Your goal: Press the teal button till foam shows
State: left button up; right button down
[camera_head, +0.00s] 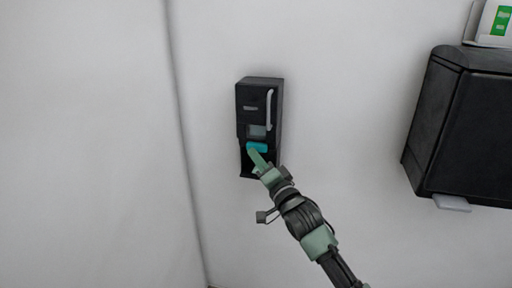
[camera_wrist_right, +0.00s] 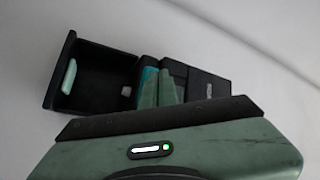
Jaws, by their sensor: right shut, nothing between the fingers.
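A black dispenser (camera_head: 261,100) is fixed to the white wall, with a teal button (camera_head: 258,147) low on its front. My right gripper (camera_head: 255,157) is shut and empty, its fingertips at the button's lower edge; touching or just apart, I cannot tell. In the right wrist view the dispenser (camera_wrist_right: 208,88) lies sideways, and the closed fingers (camera_wrist_right: 158,88) cover most of the button (camera_wrist_right: 149,76). Its open recess holds a small pale nozzle-like piece (camera_wrist_right: 126,90) and a pale mint strip (camera_wrist_right: 69,76) at the far end. Whether that strip is foam, I cannot tell. My left gripper is out of view.
A larger black box (camera_head: 465,125) with a pale tab (camera_head: 452,203) below hangs on the wall at the right. A white and green pack (camera_head: 495,24) sits above it. A wall corner runs down the left. The wall between the dispenser and the box is clear.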

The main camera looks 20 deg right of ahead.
jog(key=shift+s+a, duration=0.1)
jog(key=shift+s+a+p, duration=0.6)
jog(key=shift+s+a, duration=0.1)
jog(key=shift+s, duration=0.3)
jog(key=shift+s+a+p, duration=0.6)
jog(key=shift+s+a, duration=0.05)
jog(key=shift+s, duration=0.35)
